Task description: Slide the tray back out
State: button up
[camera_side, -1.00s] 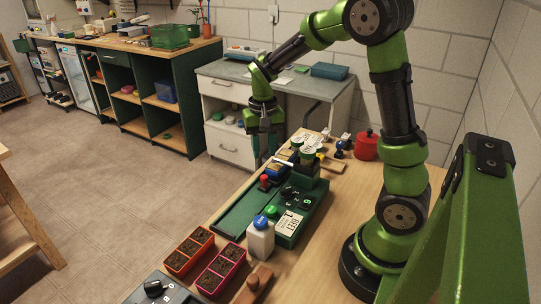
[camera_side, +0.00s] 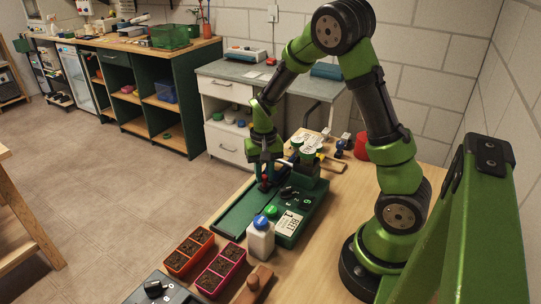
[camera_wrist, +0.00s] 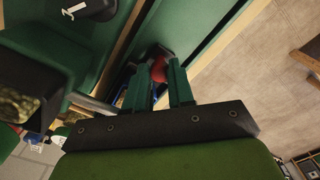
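The red knob (camera_side: 265,179) stands upright at the near end of the tray, at the far end of a green guide lane (camera_side: 238,215). The tray lies mostly hidden behind my gripper and the green machine (camera_side: 291,222); a little blue shows beside the knob. My gripper (camera_side: 264,184) points down at the knob, one finger on each side. In the wrist view the red knob (camera_wrist: 158,70) sits between the two green fingertips (camera_wrist: 160,72). The fingers are apart, but whether they press on the knob cannot be seen.
A white bottle with a blue cap (camera_side: 260,238) stands at the machine's near end. Orange (camera_side: 190,254) and pink (camera_side: 220,272) seedling pots stand in front, beside a wooden block (camera_side: 255,286). The near part of the guide lane is empty. A red canister (camera_side: 361,146) stands behind my arm.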

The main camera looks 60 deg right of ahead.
grip_shut()
jog(key=shift+a, duration=0.1)
jog(key=a, duration=1.7)
jog(key=shift+a, duration=0.25)
jog(key=shift+o, duration=2.3)
grip_release()
jog(key=shift+a, duration=0.1)
jog(key=shift+d+r, duration=0.1)
jog(key=shift+d, duration=0.1)
